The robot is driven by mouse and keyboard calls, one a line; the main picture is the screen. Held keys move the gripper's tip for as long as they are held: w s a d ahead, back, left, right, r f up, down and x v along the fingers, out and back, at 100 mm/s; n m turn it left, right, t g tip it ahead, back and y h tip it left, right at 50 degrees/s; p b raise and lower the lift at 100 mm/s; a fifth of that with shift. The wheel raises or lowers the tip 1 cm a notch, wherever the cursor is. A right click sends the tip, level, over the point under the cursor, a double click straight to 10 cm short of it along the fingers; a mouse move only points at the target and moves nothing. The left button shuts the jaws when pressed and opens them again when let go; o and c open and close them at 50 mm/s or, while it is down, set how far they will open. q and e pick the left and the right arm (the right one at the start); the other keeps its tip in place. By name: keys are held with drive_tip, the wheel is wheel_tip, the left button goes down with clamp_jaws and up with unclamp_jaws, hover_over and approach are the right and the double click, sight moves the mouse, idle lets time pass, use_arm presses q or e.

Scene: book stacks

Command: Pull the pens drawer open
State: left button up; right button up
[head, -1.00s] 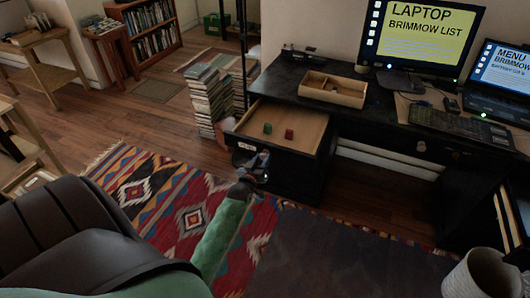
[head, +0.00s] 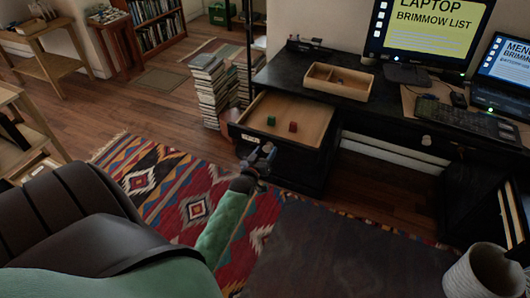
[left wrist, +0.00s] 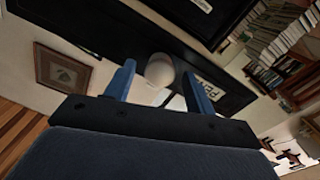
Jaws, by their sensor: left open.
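The pens drawer (head: 284,107) stands pulled out from the black desk in the head view, its wooden inside showing. A green block (head: 271,121) and a red block (head: 293,127) lie in it. My left gripper (head: 259,157) is open at the drawer's front, just below its pale label (head: 249,138). In the left wrist view, a pale round knob (left wrist: 160,70) shows between the two blue fingers (left wrist: 161,88), with a gap on each side. The label (left wrist: 207,86) is partly hidden behind a finger. My right gripper is out of view.
A tall stack of books (head: 209,90) stands on the floor left of the drawer. A wooden tray (head: 337,81) and monitors stand on the desk (head: 285,70). A patterned rug (head: 165,190) covers the floor in front. A pale ribbed container (head: 482,272) is at lower right.

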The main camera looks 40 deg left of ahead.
use_arm(q)
drive_tip(key=b+v, duration=0.1)
drive_tip(key=v, duration=0.6)
drive_tip(key=shift+s, duration=0.2)
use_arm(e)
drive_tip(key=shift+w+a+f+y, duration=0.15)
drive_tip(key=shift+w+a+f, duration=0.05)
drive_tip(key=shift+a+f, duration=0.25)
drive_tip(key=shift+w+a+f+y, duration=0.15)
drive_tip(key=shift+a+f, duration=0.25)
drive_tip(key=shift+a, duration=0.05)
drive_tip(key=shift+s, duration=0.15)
use_arm(q)
drive_tip(key=shift+d, duration=0.1)
